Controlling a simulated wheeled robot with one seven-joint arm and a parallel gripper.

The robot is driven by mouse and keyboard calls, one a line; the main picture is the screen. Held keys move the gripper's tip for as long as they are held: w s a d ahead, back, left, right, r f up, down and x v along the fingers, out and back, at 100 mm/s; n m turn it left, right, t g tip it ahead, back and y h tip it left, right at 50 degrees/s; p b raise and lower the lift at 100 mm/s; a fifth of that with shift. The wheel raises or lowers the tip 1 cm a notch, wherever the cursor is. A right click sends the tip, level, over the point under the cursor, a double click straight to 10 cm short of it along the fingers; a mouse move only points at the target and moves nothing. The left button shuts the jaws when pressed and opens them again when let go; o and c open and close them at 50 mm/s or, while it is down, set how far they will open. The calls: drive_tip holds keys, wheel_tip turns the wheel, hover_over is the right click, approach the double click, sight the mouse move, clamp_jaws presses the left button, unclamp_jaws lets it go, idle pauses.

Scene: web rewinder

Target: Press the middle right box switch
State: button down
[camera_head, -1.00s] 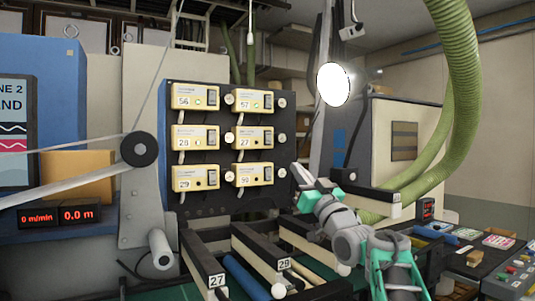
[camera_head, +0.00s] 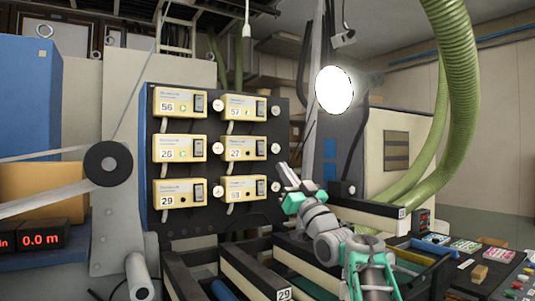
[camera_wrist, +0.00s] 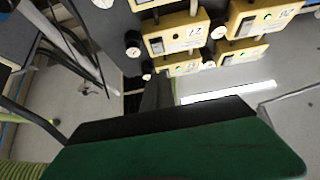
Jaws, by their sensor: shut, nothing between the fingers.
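The middle right box (camera_head: 242,149) is yellow, labelled 27, and mounted on a dark panel (camera_head: 170,226). Its dark switch (camera_head: 261,146) is on the box's right side. My gripper (camera_head: 287,177) is shut and empty, to the right of and below this box, apart from it in the picture. In the wrist view, box 27 (camera_wrist: 177,34) appears turned over near the top, with its dark switch (camera_wrist: 157,46) at its left. No finger is seen touching the switch.
Several similar boxes surround it, including box 57 (camera_head: 242,107) above and the lower right box (camera_head: 242,188). Round pale knobs (camera_head: 276,148) stick out beside the boxes. Dark rails (camera_head: 260,271) lie below the panel. A green hose (camera_head: 462,110) hangs at right.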

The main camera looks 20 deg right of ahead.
sight(262, 150)
drive_tip(key=w+r+p, duration=0.1)
drive_tip(key=w+p, duration=0.1)
drive_tip(key=w+a+r+p, duration=0.1)
drive_tip(key=w, duration=0.2)
drive_tip(key=w+r+p, duration=0.1)
drive_tip(key=w+p, duration=0.1)
drive_tip(key=w, duration=0.1)
drive_tip(key=shift+w+a+r+p, duration=0.15)
drive_tip(key=shift+a+r+p, duration=0.1)
drive_tip(key=shift+a+p, duration=0.1)
drive_tip(key=shift+w+f, duration=0.1)
drive_tip(key=shift+f, duration=0.05)
